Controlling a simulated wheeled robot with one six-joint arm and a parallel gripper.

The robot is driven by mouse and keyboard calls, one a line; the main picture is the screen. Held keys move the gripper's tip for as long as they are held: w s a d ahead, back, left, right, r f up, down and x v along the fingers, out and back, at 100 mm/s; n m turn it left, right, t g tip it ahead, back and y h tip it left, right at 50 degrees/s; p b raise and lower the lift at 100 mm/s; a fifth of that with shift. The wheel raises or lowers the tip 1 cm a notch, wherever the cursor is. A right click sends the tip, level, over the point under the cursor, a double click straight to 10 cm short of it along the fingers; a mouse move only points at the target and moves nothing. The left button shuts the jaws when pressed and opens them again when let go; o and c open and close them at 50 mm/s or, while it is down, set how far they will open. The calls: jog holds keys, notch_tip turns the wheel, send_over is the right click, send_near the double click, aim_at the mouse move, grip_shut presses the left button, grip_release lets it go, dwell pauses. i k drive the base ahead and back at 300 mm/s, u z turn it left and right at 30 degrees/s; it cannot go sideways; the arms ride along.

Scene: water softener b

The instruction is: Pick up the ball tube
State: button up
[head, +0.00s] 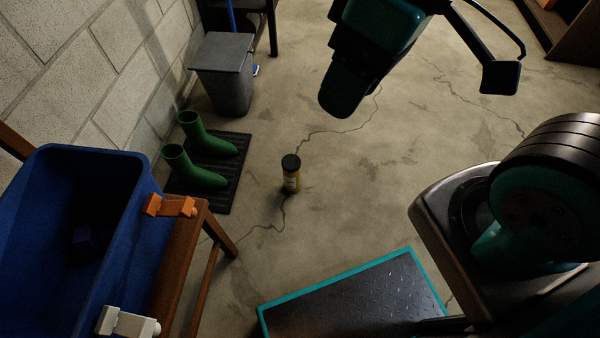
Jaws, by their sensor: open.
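Green boots (205,166) stand on a black mat (233,168) left of the tube. A grey bin (224,85) is behind them by the block wall. A blue tub (130,235) rests on a wooden stand (177,262) at lower left. Floor around the tube is clear.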

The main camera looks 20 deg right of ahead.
aim_at(291, 163)
jog(key=z, duration=1.5)
jog(key=k, duration=0.85)
jog(key=u, duration=1.1)
jog(key=i, duration=1)
jog(key=u, duration=0.05)
